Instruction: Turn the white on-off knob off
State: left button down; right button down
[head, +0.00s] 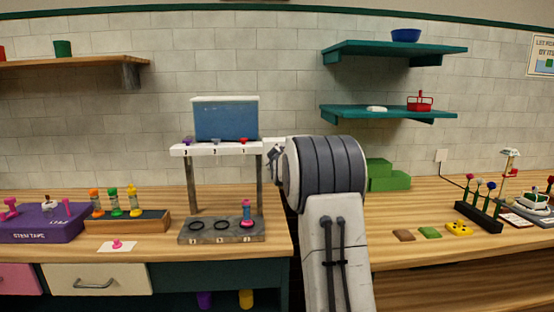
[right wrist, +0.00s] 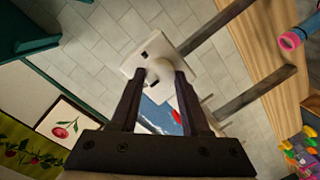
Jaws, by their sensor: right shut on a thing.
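The white on-off knob (right wrist: 159,74) shows in the right wrist view on the end of a white bar with small dark square marks. My right gripper (right wrist: 158,80) is shut on the knob, with one dark finger on each side. In the head view the white bar (head: 215,149) spans the top of a stand under a blue tank (head: 226,120). My right arm reaches to the bar's right end there and hides the knob. How far the knob is turned cannot be told. My left gripper is not in view.
The stand's grey base (head: 222,236) holds black rings and a pink-and-blue bottle (head: 247,214). Left are a wooden rack (head: 127,222) of coloured bottles and a purple box (head: 42,222). Right are green boxes (head: 388,180) and a black flower rack (head: 479,217).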

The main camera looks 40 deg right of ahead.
jog(key=shift+w+a+r, duration=0.1)
jog(key=shift+a+r, duration=0.1)
jog(key=shift+r, duration=0.1)
jog(key=shift+c, duration=1.9)
grip_release()
jog(key=shift+w, duration=0.1)
jog(key=shift+f, duration=0.15)
jog(key=shift+d, duration=0.1)
jog(key=shift+f, duration=0.1)
jog(key=b+v, duration=0.3)
jog(key=v, duration=0.7)
jog(key=shift+s, duration=0.35)
